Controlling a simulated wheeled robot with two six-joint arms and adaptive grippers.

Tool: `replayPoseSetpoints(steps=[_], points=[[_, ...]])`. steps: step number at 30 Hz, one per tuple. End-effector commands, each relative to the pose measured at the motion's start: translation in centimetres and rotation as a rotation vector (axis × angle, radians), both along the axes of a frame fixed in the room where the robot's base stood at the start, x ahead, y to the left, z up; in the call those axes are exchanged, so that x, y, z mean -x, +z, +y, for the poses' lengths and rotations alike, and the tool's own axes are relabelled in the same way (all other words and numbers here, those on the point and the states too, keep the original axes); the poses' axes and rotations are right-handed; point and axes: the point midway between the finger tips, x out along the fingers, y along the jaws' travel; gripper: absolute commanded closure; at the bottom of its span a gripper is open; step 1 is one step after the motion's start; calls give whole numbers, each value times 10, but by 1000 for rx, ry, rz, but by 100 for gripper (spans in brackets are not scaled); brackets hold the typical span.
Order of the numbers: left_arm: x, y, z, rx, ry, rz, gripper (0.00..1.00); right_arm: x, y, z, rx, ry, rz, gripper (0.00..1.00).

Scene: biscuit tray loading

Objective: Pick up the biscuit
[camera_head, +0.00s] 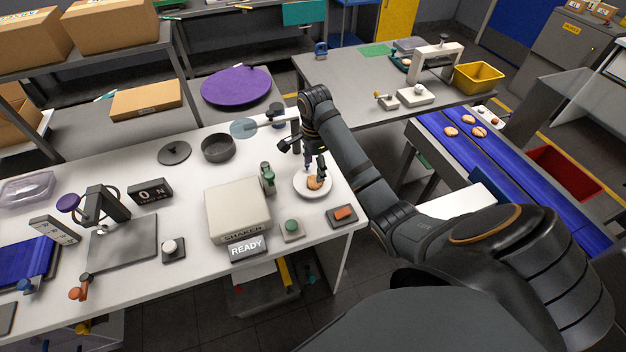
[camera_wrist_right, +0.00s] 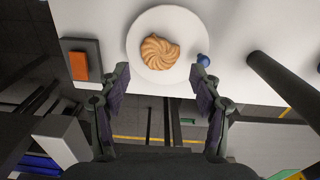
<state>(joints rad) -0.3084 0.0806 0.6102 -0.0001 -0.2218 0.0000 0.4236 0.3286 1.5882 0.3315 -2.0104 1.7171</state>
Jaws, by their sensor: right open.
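A golden-brown swirled biscuit (camera_head: 314,183) lies on a round white plate (camera_head: 301,192) near the right end of the white table. In the right wrist view the biscuit (camera_wrist_right: 158,52) sits around the middle of the plate (camera_wrist_right: 140,26), and its right edge looks uneven. My right gripper (camera_head: 314,168) is above the plate, close over the biscuit. In the right wrist view the gripper (camera_wrist_right: 160,75) is open, with its fingers apart on either side below the biscuit and nothing between them. My left gripper is not in view.
A beige box marked SHAKER (camera_head: 237,206) stands left of the plate. A block with an orange button (camera_head: 344,214) and one with a green button (camera_head: 292,226) are in front. A blue knob (camera_wrist_right: 203,59) is at the plate's edge. A blue conveyor (camera_head: 470,150) carries several biscuits.

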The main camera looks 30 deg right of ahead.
Motion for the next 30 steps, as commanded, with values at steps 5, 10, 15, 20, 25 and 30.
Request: replayPoseSetpoints(steps=[5, 10, 15, 20, 25, 30], points=[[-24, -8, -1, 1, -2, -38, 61, -1, -10, 0, 0, 0, 0, 35], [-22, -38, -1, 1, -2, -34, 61, -4, -39, 1, 0, 0, -1, 35], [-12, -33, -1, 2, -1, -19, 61, -4, -50, 1, 1, 0, -1, 35], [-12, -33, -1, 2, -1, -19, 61, -4, -50, 1, 1, 0, -1, 35], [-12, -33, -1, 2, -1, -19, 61, -3, -50, 1, 1, 0, -1, 58], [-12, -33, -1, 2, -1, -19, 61, -3, -50, 1, 0, 1, -1, 59]])
